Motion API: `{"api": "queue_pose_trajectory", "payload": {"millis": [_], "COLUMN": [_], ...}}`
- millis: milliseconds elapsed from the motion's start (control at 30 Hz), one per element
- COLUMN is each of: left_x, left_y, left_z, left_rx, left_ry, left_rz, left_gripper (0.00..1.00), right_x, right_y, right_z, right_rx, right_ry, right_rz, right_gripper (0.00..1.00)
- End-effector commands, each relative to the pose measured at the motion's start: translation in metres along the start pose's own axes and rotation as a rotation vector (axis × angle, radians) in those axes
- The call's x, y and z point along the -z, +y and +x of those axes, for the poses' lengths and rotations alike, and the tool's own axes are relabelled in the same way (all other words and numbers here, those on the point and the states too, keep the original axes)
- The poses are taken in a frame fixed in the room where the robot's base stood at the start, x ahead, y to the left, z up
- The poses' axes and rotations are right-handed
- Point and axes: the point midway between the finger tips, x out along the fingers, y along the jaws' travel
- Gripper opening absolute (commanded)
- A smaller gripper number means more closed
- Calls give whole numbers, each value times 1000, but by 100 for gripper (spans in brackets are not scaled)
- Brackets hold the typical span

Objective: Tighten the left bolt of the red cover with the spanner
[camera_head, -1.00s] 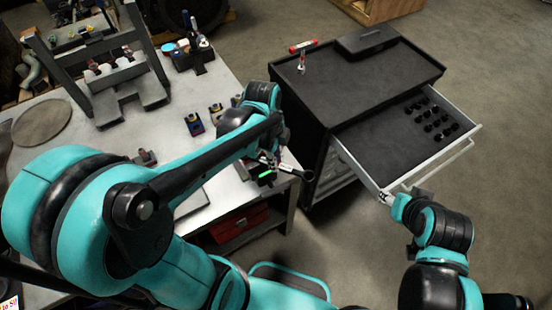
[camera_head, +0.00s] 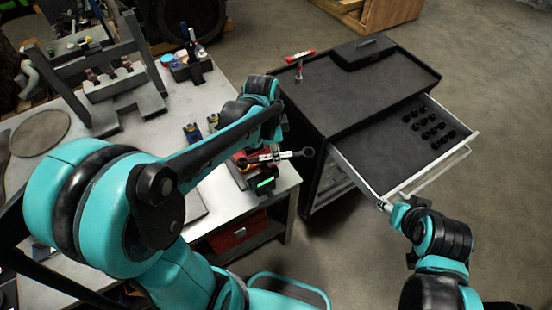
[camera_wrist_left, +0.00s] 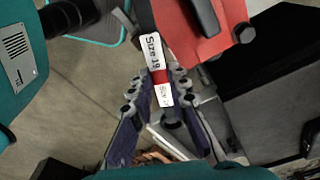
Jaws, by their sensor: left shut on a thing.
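My left gripper (camera_head: 262,156) is shut on the spanner (camera_head: 291,155), over the near right corner of the bench. The spanner lies roughly level, its dark ring end pointing right. In the left wrist view the spanner shank (camera_wrist_left: 160,76), with white "Size 19" labels and a red band, sits between the fingers. The red cover (camera_wrist_left: 222,14) is beyond, right of the spanner, with a dark bolt head (camera_wrist_left: 243,33) on its right corner.
A black tool cabinet (camera_head: 345,85) stands right of the bench, its drawer (camera_head: 395,150) open with several dark sockets inside. A red-handled tool (camera_head: 300,57) and a dark case (camera_head: 365,48) are on top. A red toolbox (camera_head: 238,230) sits under the bench (camera_head: 45,170).

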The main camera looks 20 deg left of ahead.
Motion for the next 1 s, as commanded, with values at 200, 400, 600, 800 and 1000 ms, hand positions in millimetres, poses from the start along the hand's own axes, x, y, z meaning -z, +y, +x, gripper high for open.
{"api": "queue_pose_trajectory", "payload": {"millis": [200, 400, 600, 800, 1000], "left_x": [0, -2, -6, -6, -6], "left_y": [-7, -14, -34, -35, -35], "left_z": [0, 0, 0, -1, 3], "left_rx": [9, 17, 42, 44, 44], "left_ry": [0, 0, 1, 1, 1], "left_rz": [-68, -135, -350, -365, -363], "left_gripper": [0, 0, 0, 0, 0], "right_x": [0, -2, -3, -3, -5], "right_y": [0, 0, 0, 0, 0], "right_z": [1, 2, 5, 4, 7], "right_rx": [0, 0, 0, 0, 0], "right_ry": [0, 0, 0, 0, 0], "right_rz": [0, 0, 0, 0, 0], "right_gripper": [48, 48, 48, 48, 48]}}
